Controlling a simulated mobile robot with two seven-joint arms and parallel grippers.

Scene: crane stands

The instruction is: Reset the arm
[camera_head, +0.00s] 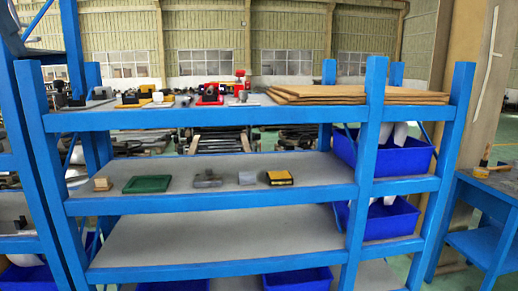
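Neither of my arms nor grippers shows in the head view. A blue metal shelf rack (215,200) stands in front of me. Its middle shelf holds a small tan block (103,184), a flat green tray (147,184), a grey metal part (207,179), a light grey block (248,178) and a yellow and black item (279,178). The top shelf carries several small parts, among them a red one (209,93), and flat brown boards (360,95) at the right.
Blue bins (383,160) sit in the rack's right bay, and more stand at the bottom, such as one bin (298,280). A blue workbench (490,190) with a yellow-handled tool stands at the right. The lower shelf (210,236) looks bare. Another blue rack adjoins at the left.

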